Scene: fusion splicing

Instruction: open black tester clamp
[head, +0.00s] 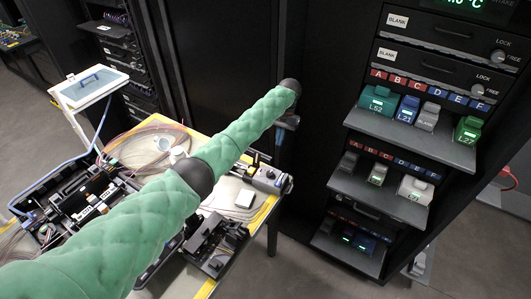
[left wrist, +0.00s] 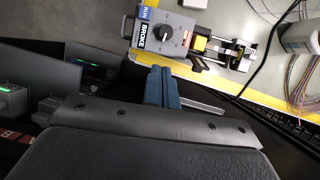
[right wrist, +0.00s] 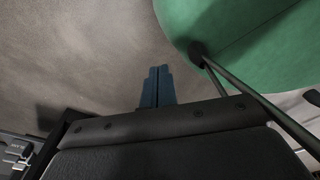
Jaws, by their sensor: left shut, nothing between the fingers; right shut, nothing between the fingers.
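The tester is a small grey box with a round knob (head: 268,176) at the right end of the yellow-edged table. It also shows at the top of the left wrist view (left wrist: 163,36), with a blue label and lettering. A black assembly (left wrist: 228,50) extends from its right side there; whether its clamp is open cannot be told. My left gripper (head: 279,139) is above and beyond the tester in the head view. Its blue fingers (left wrist: 162,84) are shut and empty, apart from the tester. My right gripper (right wrist: 157,87) is shut and empty over grey floor.
A black rack with shelves of coloured modules (head: 405,109) stands at the right. The table (head: 203,291) carries a black toolcase (head: 75,207), black devices (head: 216,244) and coiled fibre (head: 145,147). A white stand (head: 92,88) is at the left. My green left arm hides part of the table.

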